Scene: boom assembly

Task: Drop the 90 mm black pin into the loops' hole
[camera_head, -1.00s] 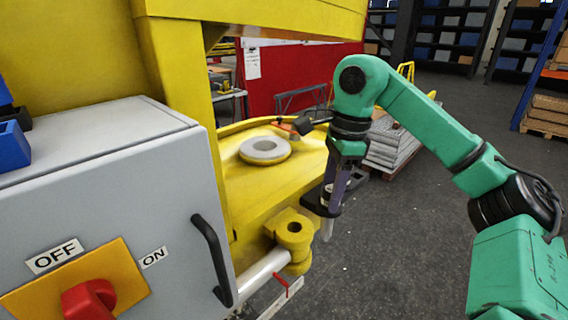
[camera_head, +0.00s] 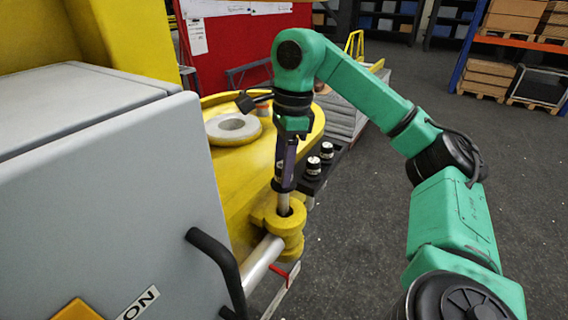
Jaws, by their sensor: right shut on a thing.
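My right gripper (camera_head: 285,184) points down and is shut on a pin (camera_head: 283,202). The pin's pale metal shaft shows below the fingers; its top is hidden by the gripper. The pin stands about upright, with its lower end at the hole of the yellow loops (camera_head: 291,243). I cannot tell how deep the end is in the hole, or whether it touches the rim. The loops sit one above another at the end of a silver rod (camera_head: 262,262). My left gripper is not in view.
A dark holder beside the yellow boom holds several black-topped pins (camera_head: 314,166). A grey switch cabinet (camera_head: 100,210) with a black handle (camera_head: 216,268) fills the left. A grey ring (camera_head: 233,128) lies on the yellow boom (camera_head: 232,175). The floor at right is clear.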

